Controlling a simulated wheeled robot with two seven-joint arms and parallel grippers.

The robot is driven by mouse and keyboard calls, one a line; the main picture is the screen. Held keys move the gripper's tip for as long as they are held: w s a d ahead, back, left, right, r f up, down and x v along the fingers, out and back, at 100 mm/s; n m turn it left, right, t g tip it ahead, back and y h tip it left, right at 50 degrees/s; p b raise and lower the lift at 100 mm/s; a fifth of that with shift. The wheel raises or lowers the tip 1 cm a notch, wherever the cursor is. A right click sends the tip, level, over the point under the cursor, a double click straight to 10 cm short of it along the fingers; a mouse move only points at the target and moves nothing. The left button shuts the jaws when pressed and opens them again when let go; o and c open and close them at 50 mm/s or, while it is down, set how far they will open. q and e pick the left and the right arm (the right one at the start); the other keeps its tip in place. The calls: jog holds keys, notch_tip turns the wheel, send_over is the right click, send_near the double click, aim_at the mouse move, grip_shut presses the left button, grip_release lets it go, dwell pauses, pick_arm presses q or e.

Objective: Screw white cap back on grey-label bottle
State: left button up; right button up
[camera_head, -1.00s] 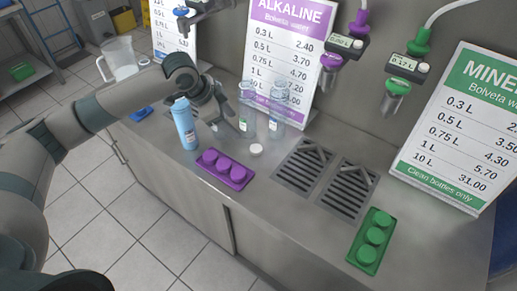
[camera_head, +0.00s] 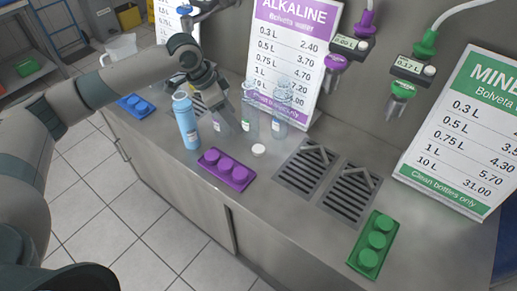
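A small white cap (camera_head: 258,150) lies on the steel counter, in front of the clear bottles. A light-blue bottle (camera_head: 187,122) stands to the left. My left gripper (camera_head: 224,120) points down between the blue bottle and the green-label bottle, with a small label beside its fingers. I cannot tell whether its fingers are closed on anything. My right gripper is not in view.
A purple holder (camera_head: 227,169) lies at the counter's front edge, a green one (camera_head: 372,244) at the right, a blue one (camera_head: 134,105) at the left. Drain grates (camera_head: 304,168) lie right of the cap. Dispensers (camera_head: 402,87) hang above. Price signs stand behind.

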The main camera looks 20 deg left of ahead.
pick_arm(q)
jog(key=p, duration=0.3)
send_near(257, 149)
jog(key=shift+w+a+f, duration=0.1)
jog(key=shift+w+f, duration=0.35)
jog(key=shift+f, duration=0.2)
jog(key=shift+w+f, duration=0.15)
jog(key=shift+f, duration=0.45)
jog(key=shift+d, duration=0.25)
jog(key=shift+d+f+p, duration=0.4)
jog(key=shift+f+p, duration=0.15)
jog(key=shift+p, duration=0.25)
jog(key=p+x, duration=0.1)
jog(key=x, duration=0.2)
jog(key=shift+d, duration=0.1)
jog(key=shift+d+f, duration=0.1)
jog(key=shift+f, duration=0.3)
jog(key=c, duration=1.1)
